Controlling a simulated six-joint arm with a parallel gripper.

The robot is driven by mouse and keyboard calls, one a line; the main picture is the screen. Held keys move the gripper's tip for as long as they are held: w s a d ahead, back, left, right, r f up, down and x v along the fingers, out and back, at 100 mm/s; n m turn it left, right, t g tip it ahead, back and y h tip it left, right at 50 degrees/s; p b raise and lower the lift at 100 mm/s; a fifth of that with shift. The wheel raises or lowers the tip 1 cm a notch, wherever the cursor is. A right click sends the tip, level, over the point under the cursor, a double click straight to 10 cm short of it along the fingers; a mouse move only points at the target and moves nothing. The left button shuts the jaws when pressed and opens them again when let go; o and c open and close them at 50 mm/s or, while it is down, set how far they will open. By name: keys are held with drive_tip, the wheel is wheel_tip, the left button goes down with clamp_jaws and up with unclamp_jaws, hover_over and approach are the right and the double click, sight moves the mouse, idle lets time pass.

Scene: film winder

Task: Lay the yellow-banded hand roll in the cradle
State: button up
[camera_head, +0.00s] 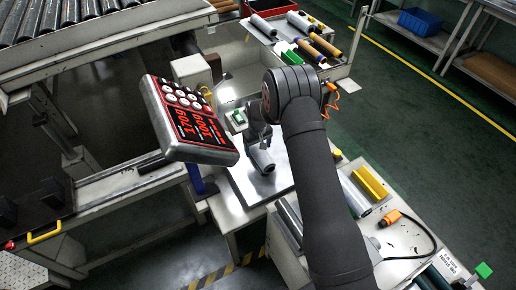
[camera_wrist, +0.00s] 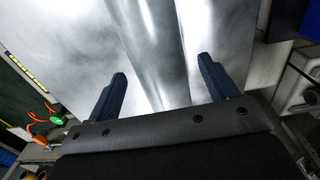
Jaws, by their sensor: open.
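My gripper (camera_head: 262,160) is low over a bright metal plate (camera_head: 245,187) in the head view. In the wrist view my gripper (camera_wrist: 162,66) is open, with its two dark blue fingers apart. A long shiny silver shape (camera_wrist: 160,40) runs between the fingers; I cannot tell if it is a film roll or part of the metal surface. No yellow band shows on it. Several rolls lie in a rack at the top of the head view, including one with yellow and brown (camera_head: 325,46). I cannot make out which is the yellow-banded roll, nor the cradle for certain.
A box with a red digital display (camera_head: 190,125) stands left of my gripper. A bench at right holds a yellow bar (camera_head: 370,182), silver rolls and an orange connector (camera_head: 390,217) with a cable. A roller conveyor (camera_head: 60,25) is at upper left. Green floor lies open at right.

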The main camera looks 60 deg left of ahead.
wheel_tip(320, 180, up, 16)
drive_tip(key=shift+s+r, duration=0.25)
drive_tip(key=shift+f, duration=0.1)
idle(0.4)
drive_tip(key=f, duration=1.7)
drive_tip(key=shift+w+f, duration=0.1)
drive_tip(key=shift+w, duration=0.15)
drive_tip(key=shift+a+r, duration=0.1)
drive_tip(key=shift+r, duration=0.65)
